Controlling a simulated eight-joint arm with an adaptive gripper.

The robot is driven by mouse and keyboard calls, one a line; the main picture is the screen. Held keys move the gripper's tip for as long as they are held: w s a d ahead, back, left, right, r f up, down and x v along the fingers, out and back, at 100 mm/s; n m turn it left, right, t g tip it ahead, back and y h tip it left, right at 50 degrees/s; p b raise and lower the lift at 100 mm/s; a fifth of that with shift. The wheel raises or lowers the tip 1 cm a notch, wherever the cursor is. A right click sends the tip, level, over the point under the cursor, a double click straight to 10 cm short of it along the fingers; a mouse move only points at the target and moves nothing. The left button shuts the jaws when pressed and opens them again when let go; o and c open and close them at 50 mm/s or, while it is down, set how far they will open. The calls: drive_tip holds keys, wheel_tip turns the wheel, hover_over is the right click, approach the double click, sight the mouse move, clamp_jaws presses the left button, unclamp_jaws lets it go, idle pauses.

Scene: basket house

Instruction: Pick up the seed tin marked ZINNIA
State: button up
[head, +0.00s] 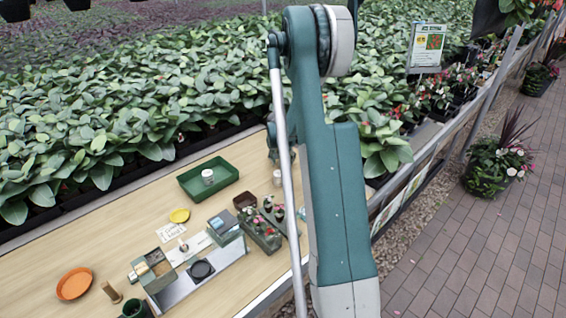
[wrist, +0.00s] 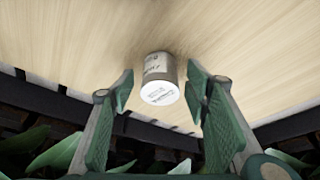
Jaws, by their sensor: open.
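In the wrist view a small tin (wrist: 157,66) with a grey-white side label and a white lid stands on the wooden table. Its lettering is too small to read, so I cannot confirm ZINNIA. My gripper (wrist: 160,78) is open, one finger on each side of the tin, with gaps visible on both sides. In the head view a small pale tin (head: 277,177) stands beside my arm, probably the same one. Another white tin (head: 208,176) sits in a green tray (head: 193,190). My arm hides much of the gripper in the head view.
Potted flowers in a carrier (head: 262,236) and a small dark brown box (head: 244,202) stand near the pale tin. A scale-like device (head: 202,270), a yellow dish (head: 180,216) and an orange dish (head: 74,284) are on the table (head: 40,262). Leafy plants line its back edge.

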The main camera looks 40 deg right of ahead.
sight(283, 156)
drive_tip(key=shift+c, duration=0.5)
drive_tip(key=c, duration=0.9)
drive_tip(key=shift+r, duration=0.15)
drive_tip(key=shift+r+p, duration=0.95)
drive_tip(key=shift+r, duration=3.95)
